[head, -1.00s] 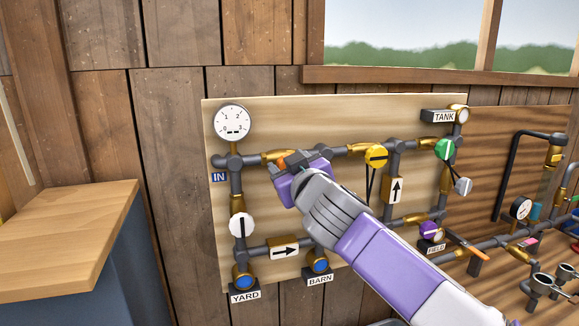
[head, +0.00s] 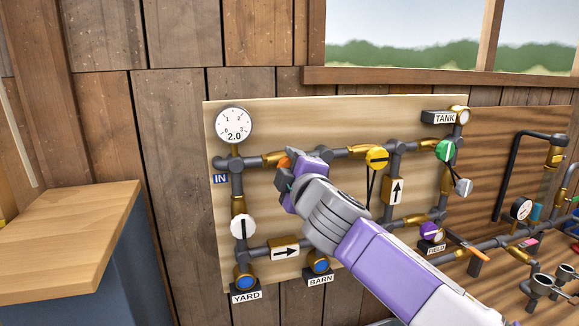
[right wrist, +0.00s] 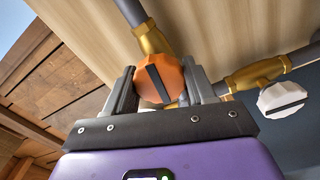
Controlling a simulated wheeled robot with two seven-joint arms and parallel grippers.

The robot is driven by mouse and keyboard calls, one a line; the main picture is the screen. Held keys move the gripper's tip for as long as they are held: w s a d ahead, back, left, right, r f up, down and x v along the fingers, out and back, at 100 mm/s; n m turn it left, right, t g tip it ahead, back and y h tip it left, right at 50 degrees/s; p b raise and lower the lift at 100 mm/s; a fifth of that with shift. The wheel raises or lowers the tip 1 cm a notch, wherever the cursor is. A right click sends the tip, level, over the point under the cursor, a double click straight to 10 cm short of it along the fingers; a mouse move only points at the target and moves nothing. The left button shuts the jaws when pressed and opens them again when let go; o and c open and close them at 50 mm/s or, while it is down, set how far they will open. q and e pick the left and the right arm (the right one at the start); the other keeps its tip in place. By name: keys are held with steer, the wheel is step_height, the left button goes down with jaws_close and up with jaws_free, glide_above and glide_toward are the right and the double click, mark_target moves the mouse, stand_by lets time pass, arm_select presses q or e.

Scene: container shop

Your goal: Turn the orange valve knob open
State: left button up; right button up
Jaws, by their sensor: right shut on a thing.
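The orange valve knob (right wrist: 158,80) shows clearly in the right wrist view, between the two fingers of my right gripper (right wrist: 160,88). Its dark stripe slants and runs roughly along the line of its pipe. In the head view my right gripper (head: 296,160) is at the top pipe, left of the yellow knob, and hides nearly all of the orange knob. It is shut on the knob. The round gauge (head: 233,125) above the IN pipe reads 2.0. My left gripper is not in view.
On the same board are a yellow knob (head: 377,157), a green knob (head: 445,150), a white knob (head: 242,227) and a purple knob (head: 430,230). A wooden-topped counter (head: 70,240) stands at the left. A second pipe board (head: 490,130) is at the right.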

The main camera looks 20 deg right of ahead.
steer(key=shift+n, duration=0.7)
steer(key=o, duration=1)
steer(key=shift+s, duration=0.1)
steer(key=s, duration=0.7)
steer(key=shift+s, duration=0.2)
